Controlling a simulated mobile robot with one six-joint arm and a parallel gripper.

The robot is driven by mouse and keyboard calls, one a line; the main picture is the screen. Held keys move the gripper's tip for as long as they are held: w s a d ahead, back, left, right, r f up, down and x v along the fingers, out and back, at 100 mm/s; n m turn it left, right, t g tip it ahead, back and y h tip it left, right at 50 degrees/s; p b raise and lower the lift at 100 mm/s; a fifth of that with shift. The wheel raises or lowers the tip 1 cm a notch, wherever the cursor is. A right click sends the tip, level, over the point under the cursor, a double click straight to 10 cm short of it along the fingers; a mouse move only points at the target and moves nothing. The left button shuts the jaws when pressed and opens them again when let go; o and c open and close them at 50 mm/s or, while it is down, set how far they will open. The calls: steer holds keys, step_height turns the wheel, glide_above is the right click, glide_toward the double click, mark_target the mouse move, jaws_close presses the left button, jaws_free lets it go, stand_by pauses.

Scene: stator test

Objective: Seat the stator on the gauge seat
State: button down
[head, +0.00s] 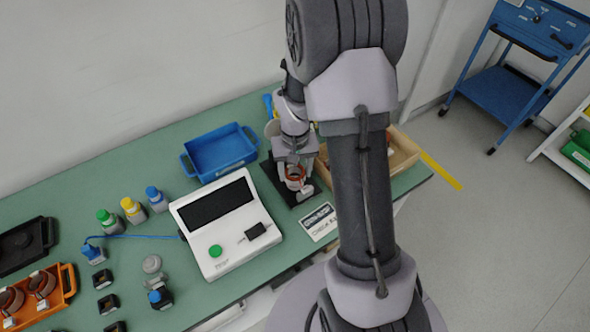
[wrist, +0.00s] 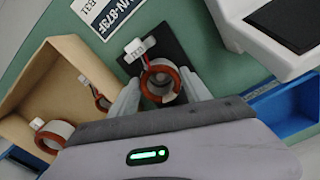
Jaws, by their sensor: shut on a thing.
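The stator (wrist: 147,84), a ring with a red-brown rim, pale sides and a small white labelled connector on a red lead, is between the two fingers of my gripper (wrist: 161,88) in the wrist view. It also shows in the head view (head: 294,183), below my gripper (head: 296,172). My gripper is shut on its sides. The black plate (wrist: 172,42) beneath and behind the stator appears to be the gauge seat; it also shows in the head view (head: 276,184). The stator hides the plate's middle, so I cannot tell whether it touches the plate or hangs just above.
A wooden box (head: 404,150) with other stators (wrist: 53,134) stands right of the plate. A white tester (head: 232,255) with a green button is at its left, a blue bin (head: 221,151) behind. A label card (head: 320,222) lies in front. An orange tray (head: 62,291) holds more stators.

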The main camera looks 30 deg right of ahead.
steer(key=shift+f, duration=0.2)
steer(key=shift+f+b, duration=0.35)
steer(key=shift+b, duration=0.15)
steer(key=shift+c, duration=2.1)
jaws_free()
step_height(320, 180, up, 18)
steer(key=p, duration=0.6)
steer(key=shift+f, duration=0.25)
